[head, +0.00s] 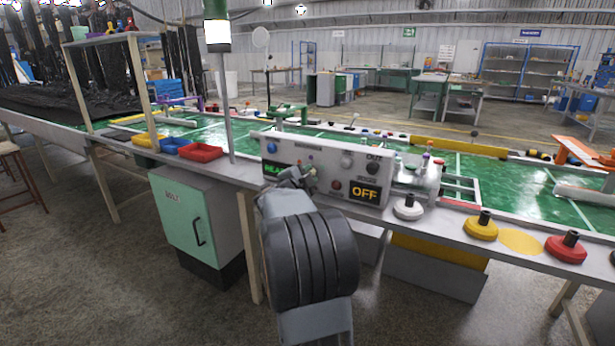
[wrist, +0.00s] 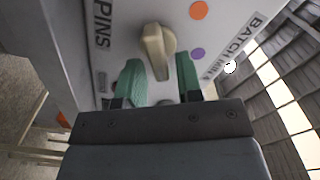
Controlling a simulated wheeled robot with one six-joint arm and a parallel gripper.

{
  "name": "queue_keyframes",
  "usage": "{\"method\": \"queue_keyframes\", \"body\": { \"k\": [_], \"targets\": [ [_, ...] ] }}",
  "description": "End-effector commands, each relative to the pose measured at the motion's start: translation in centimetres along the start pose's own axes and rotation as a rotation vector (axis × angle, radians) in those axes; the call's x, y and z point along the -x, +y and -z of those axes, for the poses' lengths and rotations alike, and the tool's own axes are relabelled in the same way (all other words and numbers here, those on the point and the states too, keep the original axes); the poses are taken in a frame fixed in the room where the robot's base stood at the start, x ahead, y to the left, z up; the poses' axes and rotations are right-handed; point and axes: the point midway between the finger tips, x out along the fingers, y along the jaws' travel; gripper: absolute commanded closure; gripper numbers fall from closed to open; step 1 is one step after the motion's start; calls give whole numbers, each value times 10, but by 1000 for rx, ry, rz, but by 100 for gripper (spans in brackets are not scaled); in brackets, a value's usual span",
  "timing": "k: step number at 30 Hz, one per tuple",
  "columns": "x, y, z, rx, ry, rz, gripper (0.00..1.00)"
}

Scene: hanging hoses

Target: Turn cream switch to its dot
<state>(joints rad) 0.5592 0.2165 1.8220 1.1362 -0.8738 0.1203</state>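The cream switch (wrist: 154,45) is a knob with a long raised handle on a pale panel face in the wrist view. Its handle runs nearly up and down in the picture, leaning slightly. My gripper (wrist: 158,70) has two green fingers, open, one on each side of the handle's lower end, with gaps showing. An orange dot (wrist: 198,10) and a purple dot (wrist: 197,54) are on the panel to the right of the switch. I cannot make out a cream dot. In the head view my gripper (head: 297,178) is at the front of the control panel (head: 330,150) and hides part of it.
The panel carries an OFF display (head: 365,192), a green display (head: 275,170) partly hidden by my arm, and several knobs. On the bench a white round weight (head: 408,210) and a yellow one (head: 481,229) stand to the right. Red and blue trays (head: 201,152) lie left.

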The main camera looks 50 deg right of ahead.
Motion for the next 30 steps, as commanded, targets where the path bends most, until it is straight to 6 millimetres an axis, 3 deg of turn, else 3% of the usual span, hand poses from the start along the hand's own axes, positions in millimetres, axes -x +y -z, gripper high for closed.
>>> {"method": "queue_keyframes", "body": {
  "k": [9, 14, 30],
  "targets": [
    [1, 0, 0, 1, 0, 1, 60],
    [13, -2, 1, 0, -1, 2, 60],
    [115, -2, 0, 1, -3, 3, 60]
  ]
}}
